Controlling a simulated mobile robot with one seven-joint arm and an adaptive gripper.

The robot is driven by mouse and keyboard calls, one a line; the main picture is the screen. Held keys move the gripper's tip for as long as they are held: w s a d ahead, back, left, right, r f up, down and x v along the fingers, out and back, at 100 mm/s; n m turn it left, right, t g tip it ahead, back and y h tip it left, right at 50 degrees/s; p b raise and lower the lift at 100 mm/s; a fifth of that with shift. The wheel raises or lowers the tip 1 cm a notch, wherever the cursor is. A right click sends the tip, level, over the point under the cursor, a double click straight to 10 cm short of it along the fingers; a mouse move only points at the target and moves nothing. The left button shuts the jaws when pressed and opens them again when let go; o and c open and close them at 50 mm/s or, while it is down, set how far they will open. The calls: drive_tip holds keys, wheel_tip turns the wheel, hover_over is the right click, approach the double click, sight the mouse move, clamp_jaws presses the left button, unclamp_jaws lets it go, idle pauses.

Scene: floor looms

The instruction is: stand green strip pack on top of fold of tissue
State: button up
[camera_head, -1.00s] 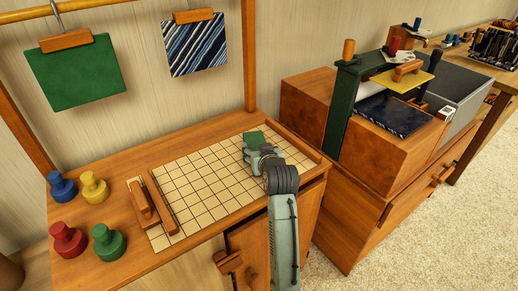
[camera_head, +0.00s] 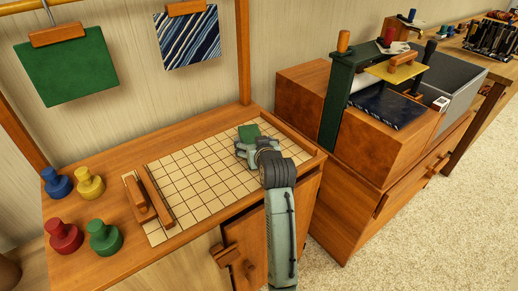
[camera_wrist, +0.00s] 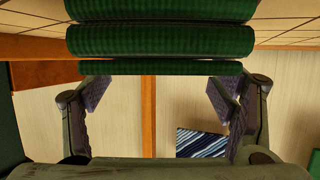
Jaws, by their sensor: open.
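A dark green block (camera_head: 249,131), which I take for the green strip pack, is at the far part of the gridded board. Its ribbed green bands (camera_wrist: 160,41) cross the top of the wrist view. My gripper (camera_head: 254,147) is on the near side of it, above the board. In the wrist view my gripper (camera_wrist: 160,95) has its two fingers apart with the wall showing between them, and the green bands lie beyond their tips. The gripper hides the block's near side in the head view. I cannot pick out a fold of tissue with certainty.
Red, blue, yellow and green knobbed pieces (camera_head: 65,236) stand at the bench's left. Wooden bars (camera_head: 146,200) lie at the board's left edge. A green cloth (camera_head: 69,69) and a striped cloth (camera_head: 189,40) hang behind. A press (camera_head: 335,100) stands right. The board's middle is clear.

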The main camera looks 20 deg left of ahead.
drive_tip(key=b+v, duration=0.1)
drive_tip(key=v, duration=1)
drive_tip(key=shift+s, duration=0.1)
drive_tip(key=shift+a, duration=0.1)
